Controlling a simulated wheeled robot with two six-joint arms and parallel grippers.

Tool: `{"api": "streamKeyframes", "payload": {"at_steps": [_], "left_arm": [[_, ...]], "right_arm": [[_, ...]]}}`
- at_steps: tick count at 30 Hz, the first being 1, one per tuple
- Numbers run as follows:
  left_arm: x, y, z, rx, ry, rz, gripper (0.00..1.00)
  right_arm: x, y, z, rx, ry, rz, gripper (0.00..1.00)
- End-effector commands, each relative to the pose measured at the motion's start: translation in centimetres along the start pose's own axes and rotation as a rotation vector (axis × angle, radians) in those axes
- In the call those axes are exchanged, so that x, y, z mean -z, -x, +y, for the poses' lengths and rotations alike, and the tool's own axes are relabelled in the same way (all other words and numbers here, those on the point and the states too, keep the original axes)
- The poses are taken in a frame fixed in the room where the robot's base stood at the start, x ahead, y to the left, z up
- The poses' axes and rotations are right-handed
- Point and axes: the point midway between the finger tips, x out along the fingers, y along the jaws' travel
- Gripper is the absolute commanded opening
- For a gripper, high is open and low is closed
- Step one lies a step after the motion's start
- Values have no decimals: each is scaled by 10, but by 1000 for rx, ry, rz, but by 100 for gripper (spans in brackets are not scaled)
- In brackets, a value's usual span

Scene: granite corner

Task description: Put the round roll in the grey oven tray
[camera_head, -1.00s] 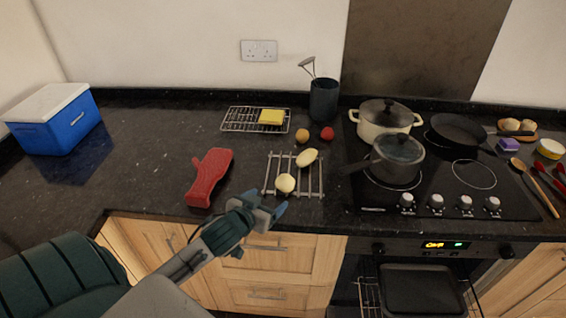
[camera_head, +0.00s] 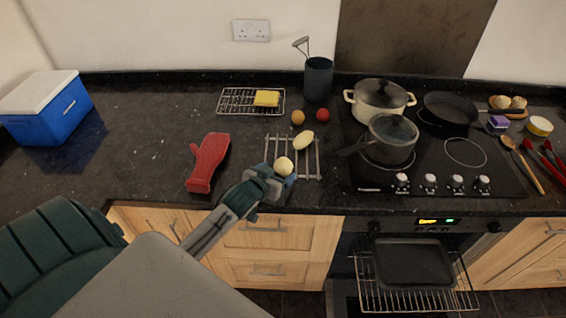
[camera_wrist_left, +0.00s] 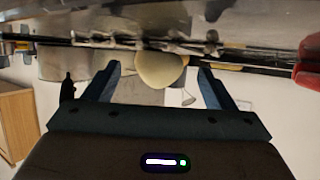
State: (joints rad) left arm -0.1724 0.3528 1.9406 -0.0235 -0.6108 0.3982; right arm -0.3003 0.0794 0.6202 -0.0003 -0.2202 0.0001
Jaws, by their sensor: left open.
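The round roll (camera_head: 284,166) is pale and sits on the near part of a wire rack on the counter. A longer pale roll (camera_head: 304,140) lies behind it on the same rack. My left gripper (camera_head: 280,175) is open at the near side of the round roll. In the left wrist view the round roll (camera_wrist_left: 160,68) shows between the two open fingertips, with a gap on each side. The grey oven tray (camera_head: 413,262) rests on a shelf drawn out of the oven at the lower right, and it looks empty. My right gripper is not in view.
A red oven mitt (camera_head: 207,163) lies left of the wire rack (camera_head: 308,166). An orange fruit (camera_head: 298,118) and a red one (camera_head: 322,115) lie behind it. A lidded saucepan (camera_head: 392,140) stands on the hob to the right, its handle pointing towards the rack.

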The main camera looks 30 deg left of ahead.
Motion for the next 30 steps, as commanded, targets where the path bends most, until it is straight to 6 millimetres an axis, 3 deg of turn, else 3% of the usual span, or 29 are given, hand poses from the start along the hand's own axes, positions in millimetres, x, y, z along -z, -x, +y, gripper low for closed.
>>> {"api": "streamKeyframes", "payload": {"at_steps": [6, 13, 21, 30], "left_arm": [[0, -20, 0, 0, 2, -1, 78], [0, -21, 0, 0, 0, -1, 78], [0, -21, 0, 0, 0, 0, 29], [1, -21, 0, 0, 0, 0, 26]], "right_arm": [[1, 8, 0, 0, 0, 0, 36], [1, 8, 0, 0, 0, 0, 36], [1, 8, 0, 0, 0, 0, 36], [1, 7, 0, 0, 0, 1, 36]]}}
